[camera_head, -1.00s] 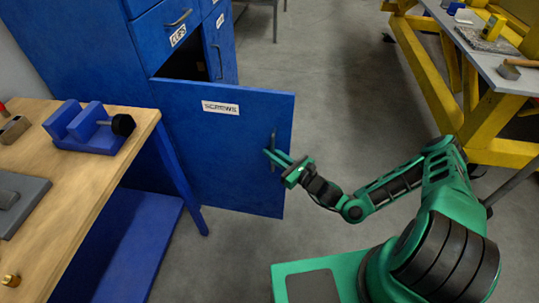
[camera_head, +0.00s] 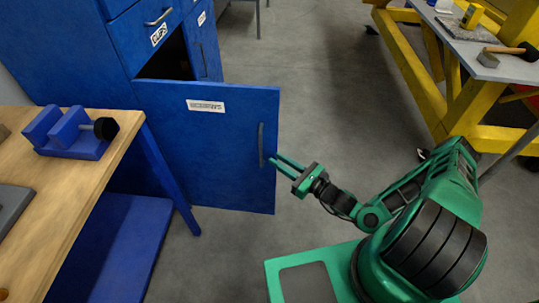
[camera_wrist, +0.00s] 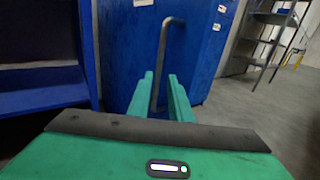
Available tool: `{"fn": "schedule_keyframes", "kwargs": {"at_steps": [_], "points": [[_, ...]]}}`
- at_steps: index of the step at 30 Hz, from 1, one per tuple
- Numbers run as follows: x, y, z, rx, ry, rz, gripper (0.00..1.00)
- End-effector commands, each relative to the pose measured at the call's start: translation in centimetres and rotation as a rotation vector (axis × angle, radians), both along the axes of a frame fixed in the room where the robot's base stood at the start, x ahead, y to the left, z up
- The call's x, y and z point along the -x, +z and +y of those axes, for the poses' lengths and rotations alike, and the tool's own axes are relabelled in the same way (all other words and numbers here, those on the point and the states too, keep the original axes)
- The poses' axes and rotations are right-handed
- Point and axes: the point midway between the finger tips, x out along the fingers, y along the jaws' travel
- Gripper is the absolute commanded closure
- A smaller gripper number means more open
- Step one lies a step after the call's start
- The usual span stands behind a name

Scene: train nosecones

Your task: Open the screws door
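The blue screws door (camera_head: 215,150) stands swung wide open, its white label partly blurred in the head view. Part of the dark cabinet opening (camera_head: 168,62) shows behind it. The door's vertical bar handle (camera_head: 261,145) is near its right edge; it also shows in the wrist view (camera_wrist: 163,60). My gripper (camera_head: 279,162) is beside the handle, on its right in the head view. In the wrist view my two green fingers (camera_wrist: 160,95) are apart, with the lower end of the handle appearing between them. They do not close on it.
A wooden bench with a blue vise (camera_head: 72,138) stands at the left, its blue leg close to the door. A yellow-framed table (camera_head: 420,75) stands at the right. Grey floor (camera_head: 315,95) is clear between them. The clips drawer (camera_head: 140,30) is above the opening.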

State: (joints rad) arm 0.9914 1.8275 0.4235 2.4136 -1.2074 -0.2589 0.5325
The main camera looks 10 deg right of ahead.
Motion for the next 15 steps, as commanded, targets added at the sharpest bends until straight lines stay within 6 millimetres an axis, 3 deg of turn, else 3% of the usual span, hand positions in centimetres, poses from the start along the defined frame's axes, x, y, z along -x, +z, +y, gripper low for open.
{"fn": "schedule_keyframes", "kwargs": {"at_steps": [6,15], "points": [[1.4,0.0,-1.2,0.001,-0.002,0.001,0.81],[1.6,0.0,-1.4,0.001,-0.003,-0.001,0.81]]}}
